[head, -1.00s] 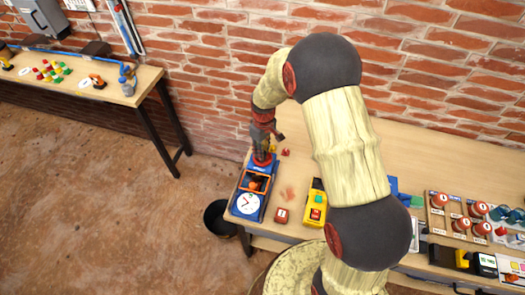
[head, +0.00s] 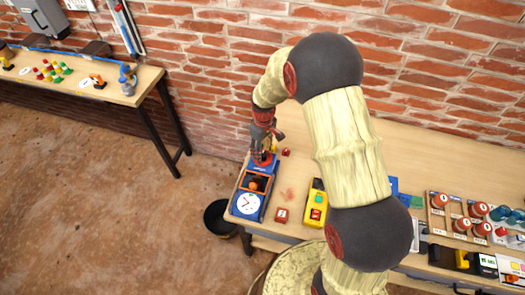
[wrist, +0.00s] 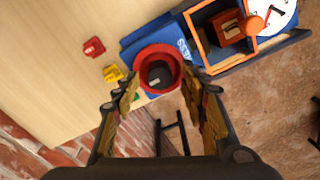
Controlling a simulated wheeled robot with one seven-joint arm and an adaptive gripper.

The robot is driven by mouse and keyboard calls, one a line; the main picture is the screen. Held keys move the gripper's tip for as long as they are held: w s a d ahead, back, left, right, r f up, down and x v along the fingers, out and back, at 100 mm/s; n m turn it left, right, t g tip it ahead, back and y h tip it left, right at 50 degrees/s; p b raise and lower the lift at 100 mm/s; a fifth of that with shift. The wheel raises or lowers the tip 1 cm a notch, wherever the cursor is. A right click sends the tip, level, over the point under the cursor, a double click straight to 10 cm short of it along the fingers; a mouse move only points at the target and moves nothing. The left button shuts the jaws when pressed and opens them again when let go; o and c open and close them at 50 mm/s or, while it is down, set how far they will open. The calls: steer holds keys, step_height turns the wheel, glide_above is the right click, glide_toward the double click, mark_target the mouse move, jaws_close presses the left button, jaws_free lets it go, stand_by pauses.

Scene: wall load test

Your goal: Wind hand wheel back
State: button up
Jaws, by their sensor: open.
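The hand wheel (wrist: 146,54) is a red ring with a dark hub, mounted on the end of the blue test device (wrist: 137,43). My gripper (wrist: 160,86) is open, with one finger to the left and one to the right of the wheel's near rim in the wrist view. I cannot tell whether the fingers touch it. In the head view my gripper (head: 262,157) points down over the far end of the blue device (head: 241,186), and mostly hides the wheel. The device's white dial (head: 248,203) with a red hand also shows in the wrist view (wrist: 282,8).
A small red block (wrist: 94,47) and a yellow block (wrist: 113,74) lie beside the wheel. A red box (head: 282,215) and a yellow device (head: 316,205) stand to the right. A black bin (head: 217,217) is on the floor. The brick wall is close behind.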

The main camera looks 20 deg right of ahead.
mark_target(263, 154)
step_height(263, 154, up, 12)
steer(key=shift+f, duration=0.15)
steer(key=shift+w, duration=0.1)
stand_by(0.6)
steer(key=s+r+m+t+b, duration=0.2)
steer(key=s+r, duration=0.6)
steer(key=s, duration=0.5)
steer(key=s+r+m+t+b, duration=0.3)
steer(key=s+r, duration=0.6)
steer(key=s, duration=0.5)
steer(key=shift+m+t, duration=0.4)
steer(key=shift+m, duration=0.1)
